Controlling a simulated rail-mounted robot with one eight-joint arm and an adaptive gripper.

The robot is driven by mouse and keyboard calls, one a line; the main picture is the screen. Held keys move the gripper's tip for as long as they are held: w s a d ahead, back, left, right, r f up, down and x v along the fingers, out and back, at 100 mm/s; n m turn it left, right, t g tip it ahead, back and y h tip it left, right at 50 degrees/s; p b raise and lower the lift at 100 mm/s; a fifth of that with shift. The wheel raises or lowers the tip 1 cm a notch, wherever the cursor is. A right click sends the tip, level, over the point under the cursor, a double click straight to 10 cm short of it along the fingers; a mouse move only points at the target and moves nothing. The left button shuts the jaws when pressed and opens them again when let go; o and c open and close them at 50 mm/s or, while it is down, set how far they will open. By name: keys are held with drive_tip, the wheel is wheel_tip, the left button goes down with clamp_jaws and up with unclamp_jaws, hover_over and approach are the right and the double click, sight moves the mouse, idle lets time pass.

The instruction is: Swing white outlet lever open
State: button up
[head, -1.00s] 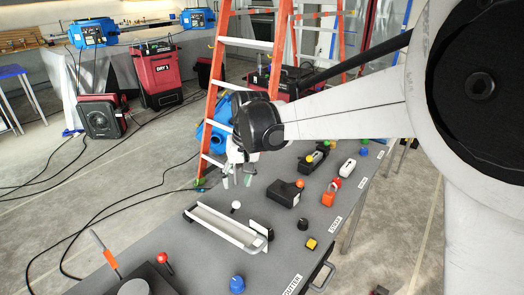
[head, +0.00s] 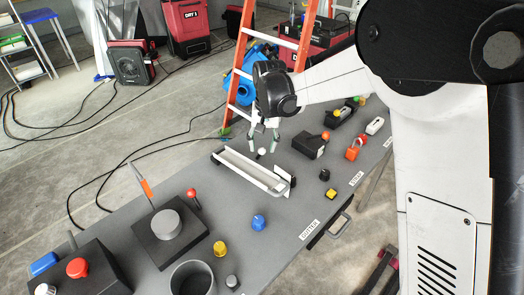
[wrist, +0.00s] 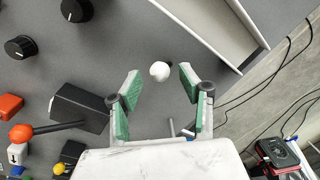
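The white outlet lever shows as a white ball knob (head: 262,152) beside the long white gutter channel (head: 236,173) on the grey table. In the wrist view the knob (wrist: 160,71) lies between the two green-padded fingertips, with a short dark part at its side. My gripper (head: 263,137) is above the knob, fingers pointing down. In the wrist view my gripper (wrist: 159,82) is open, with clear gaps on both sides of the knob. Neither finger visibly touches it. The lever's shaft is mostly hidden beneath the knob.
A black box with an orange-ball lever (head: 309,145) stands close to the right of my gripper. Black knobs (wrist: 76,10) sit on the table nearby. A blue knob (head: 258,222), a red-ball lever (head: 192,193) and an orange ladder (head: 240,75) are farther off.

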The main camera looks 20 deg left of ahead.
sight(260, 154)
drive_tip(key=shift+a+f, duration=0.1)
drive_tip(key=shift+f, duration=1.25)
clamp_jaws()
